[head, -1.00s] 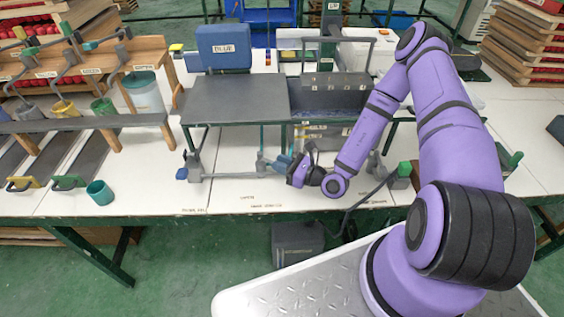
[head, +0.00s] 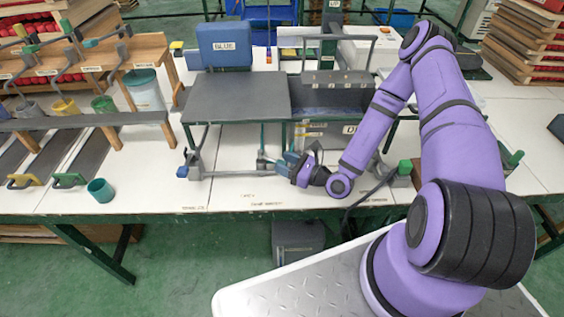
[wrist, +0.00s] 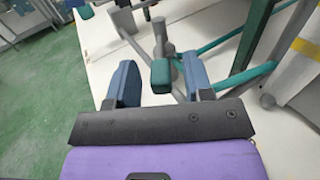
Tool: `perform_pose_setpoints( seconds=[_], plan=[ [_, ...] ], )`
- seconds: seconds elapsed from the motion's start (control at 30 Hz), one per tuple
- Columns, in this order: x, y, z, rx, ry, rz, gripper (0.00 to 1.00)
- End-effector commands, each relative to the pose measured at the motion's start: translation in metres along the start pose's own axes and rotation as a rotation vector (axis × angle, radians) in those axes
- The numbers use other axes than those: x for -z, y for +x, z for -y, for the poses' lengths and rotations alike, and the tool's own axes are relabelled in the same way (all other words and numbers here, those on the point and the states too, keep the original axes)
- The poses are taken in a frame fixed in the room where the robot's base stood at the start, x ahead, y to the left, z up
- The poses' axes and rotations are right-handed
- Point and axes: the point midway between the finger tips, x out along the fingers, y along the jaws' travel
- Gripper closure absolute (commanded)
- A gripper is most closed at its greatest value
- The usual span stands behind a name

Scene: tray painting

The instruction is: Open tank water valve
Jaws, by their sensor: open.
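My gripper (head: 281,160) is open low over the white table, in front of the dark tank (head: 335,98) and the grey board. In the wrist view my gripper (wrist: 159,64) has its two blue fingers apart. A dark green block-like handle (wrist: 160,76) on a grey post shows between the fingertips, with a gap on each side. It looks like a valve handle; I cannot tell which valve. In the head view the fingers mostly hide it. Another valve handle, blue (head: 182,172), is at the left end of the grey pipe (head: 230,174).
Teal bars (wrist: 235,80) of the frame are close on the right in the wrist view. A green-handled fitting (head: 404,168) with a black hose is right of my wrist. A teal cup (head: 101,191) stands far left. The table front is mostly clear.

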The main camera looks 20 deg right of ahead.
Motion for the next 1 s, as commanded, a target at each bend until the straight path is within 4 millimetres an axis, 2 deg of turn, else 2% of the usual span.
perform_pose_setpoints(
  seconds=[0.3, 0.5, 0.7, 1.0],
  plan=[
    [0.0, -0.059, 0.001, 0.004, 0.001, -0.003, 0.53],
    [0.0, -0.086, 0.0, 0.002, 0.001, -0.003, 0.53],
    [0.0, -0.095, 0.0, 0.002, 0.001, -0.002, 0.53],
    [0.0, -0.096, 0.0, 0.001, 0.001, -0.002, 0.53]
  ],
)
